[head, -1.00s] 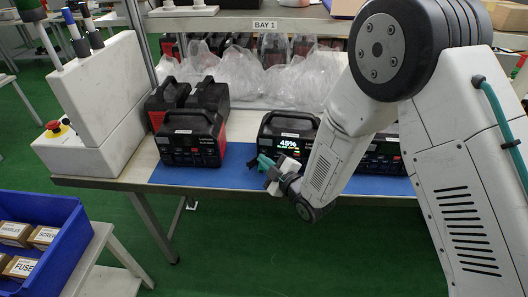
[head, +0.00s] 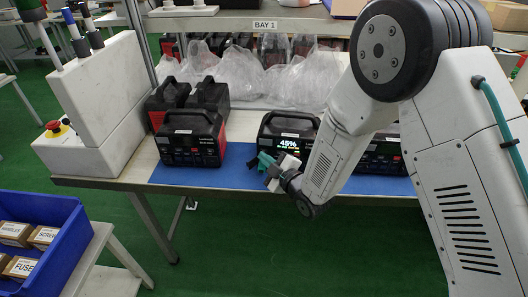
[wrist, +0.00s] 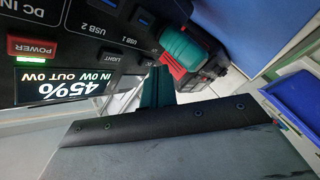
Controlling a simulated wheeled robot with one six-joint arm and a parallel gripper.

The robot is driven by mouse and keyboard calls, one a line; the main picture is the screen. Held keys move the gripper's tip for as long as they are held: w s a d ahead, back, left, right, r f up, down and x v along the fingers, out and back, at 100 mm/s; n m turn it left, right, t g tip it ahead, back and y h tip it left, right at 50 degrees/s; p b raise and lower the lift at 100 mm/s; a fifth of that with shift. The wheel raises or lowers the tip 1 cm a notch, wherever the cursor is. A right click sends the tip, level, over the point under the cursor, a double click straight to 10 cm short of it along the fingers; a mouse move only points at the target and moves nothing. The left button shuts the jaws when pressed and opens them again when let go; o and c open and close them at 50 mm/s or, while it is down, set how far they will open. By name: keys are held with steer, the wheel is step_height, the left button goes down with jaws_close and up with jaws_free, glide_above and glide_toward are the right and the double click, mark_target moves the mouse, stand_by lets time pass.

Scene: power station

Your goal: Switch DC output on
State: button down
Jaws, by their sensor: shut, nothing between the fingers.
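A black power station (head: 279,120) stands on the blue mat; its lit screen (head: 288,144) reads 45%. The wrist view shows its panel upside down: the screen (wrist: 62,90) reads IN 0W OUT 0W, and a red POWER button (wrist: 32,47) has a green light beside it. USB 1 and USB 2 ports and a LIGHT label also show. My gripper (head: 262,160) has teal fingers, shut and empty, at the front of this station. In the wrist view the fingers (wrist: 166,60) are near the LIGHT label; contact cannot be told.
Another power station (head: 190,140) stands to the left, with more behind it. A third (head: 383,158) is partly hidden behind my arm. Clear plastic bags (head: 240,75) lie behind. A blue bin (head: 62,225) with boxes is at lower left.

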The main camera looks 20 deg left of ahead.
steer(key=shift+w, duration=0.25)
steer(key=shift+s, duration=0.1)
stand_by(0.3)
steer(key=shift+s+d, duration=0.1)
steer(key=shift+s, duration=0.65)
steer(key=shift+s+d, duration=0.2)
steer(key=shift+s, duration=1.3)
steer(key=shift+s+d, duration=0.2)
steer(key=shift+s, duration=1.25)
